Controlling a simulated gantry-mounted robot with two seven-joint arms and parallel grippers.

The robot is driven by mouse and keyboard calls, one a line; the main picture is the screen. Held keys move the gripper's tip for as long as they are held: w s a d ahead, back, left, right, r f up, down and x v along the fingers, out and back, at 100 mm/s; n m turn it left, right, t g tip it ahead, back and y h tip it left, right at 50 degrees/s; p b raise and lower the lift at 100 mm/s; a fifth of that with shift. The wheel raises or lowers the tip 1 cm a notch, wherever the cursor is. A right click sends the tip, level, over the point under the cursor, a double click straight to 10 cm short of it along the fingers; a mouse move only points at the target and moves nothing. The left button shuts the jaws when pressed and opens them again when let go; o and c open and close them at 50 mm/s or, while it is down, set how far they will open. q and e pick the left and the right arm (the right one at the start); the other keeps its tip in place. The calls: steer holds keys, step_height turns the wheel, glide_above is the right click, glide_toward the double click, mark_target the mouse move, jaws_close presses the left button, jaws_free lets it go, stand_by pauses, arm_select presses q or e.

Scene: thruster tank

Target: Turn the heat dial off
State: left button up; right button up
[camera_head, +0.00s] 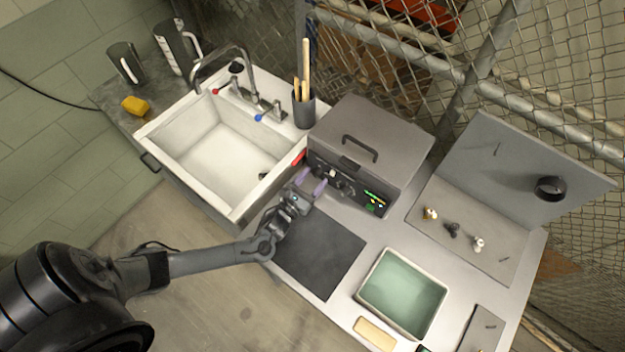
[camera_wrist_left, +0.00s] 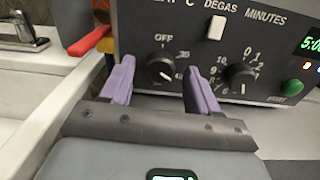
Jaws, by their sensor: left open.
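The heat dial (camera_wrist_left: 160,69) is a black round knob on the dark front panel of the grey lidded tank (camera_head: 370,143). "OFF" is printed above it, with "30" to its upper right. A pale mark on the knob seems to slant toward the lower right, away from "OFF". My left gripper (camera_head: 311,182) is in front of the panel, with its purple fingers apart. In the left wrist view, the fingers (camera_wrist_left: 159,78) stand to the left and right of the dial. I cannot tell whether they touch it. My right gripper is in neither view.
A minutes dial (camera_wrist_left: 239,77), a green button (camera_wrist_left: 292,87) and a lit display (camera_wrist_left: 312,43) lie right of the heat dial. A red handle (camera_wrist_left: 90,40) and the sink (camera_head: 222,148) are to the left. A dark mat (camera_head: 320,255) lies below my gripper.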

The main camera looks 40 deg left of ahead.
arm_select(q)
steer(key=c, duration=1)
steer(key=shift+c, duration=0.2)
